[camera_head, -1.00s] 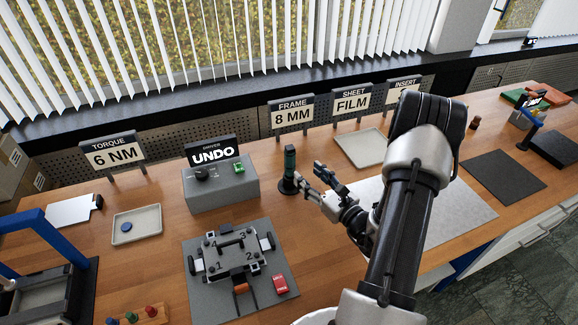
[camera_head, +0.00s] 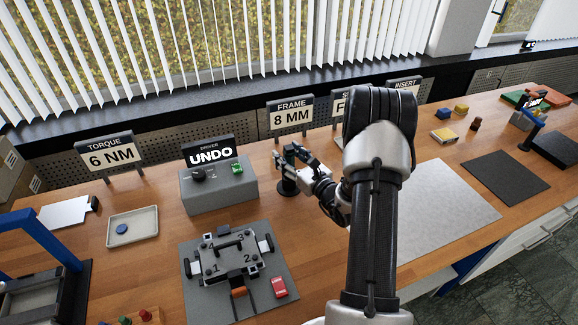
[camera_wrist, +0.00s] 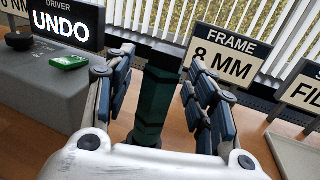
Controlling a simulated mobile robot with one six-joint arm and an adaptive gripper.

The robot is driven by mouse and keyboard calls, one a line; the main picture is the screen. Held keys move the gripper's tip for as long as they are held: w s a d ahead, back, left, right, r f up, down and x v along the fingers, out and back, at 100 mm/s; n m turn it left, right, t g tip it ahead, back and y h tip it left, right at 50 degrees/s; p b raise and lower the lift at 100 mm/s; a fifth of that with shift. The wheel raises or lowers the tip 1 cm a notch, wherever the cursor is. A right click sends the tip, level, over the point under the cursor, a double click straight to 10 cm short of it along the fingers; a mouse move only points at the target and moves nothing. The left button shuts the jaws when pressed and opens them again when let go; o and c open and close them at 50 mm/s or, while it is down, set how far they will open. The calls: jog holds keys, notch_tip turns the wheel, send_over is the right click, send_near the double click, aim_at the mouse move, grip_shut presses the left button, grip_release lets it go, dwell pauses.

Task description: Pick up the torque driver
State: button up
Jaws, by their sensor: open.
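The torque driver (camera_wrist: 152,103) is a dark green upright tool with a black top. In the wrist view it stands between the two open fingers of my gripper (camera_wrist: 158,95), with a visible gap on both sides. In the head view my gripper (camera_head: 290,155) is around the driver's upper part and hides most of it. The driver's dark round base (camera_head: 286,187) shows below, standing on the wooden bench.
A grey driver box with an UNDO sign (camera_head: 218,190) stands close left of my gripper. The FRAME 8 MM sign (camera_head: 291,116) is behind it. A grey fixture mat (camera_head: 205,303) lies in front. A pale grey mat (camera_head: 440,205) lies to the right of my arm.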

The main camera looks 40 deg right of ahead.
grip_shut()
dwell(0.6)
jog(key=shift+r, duration=0.15)
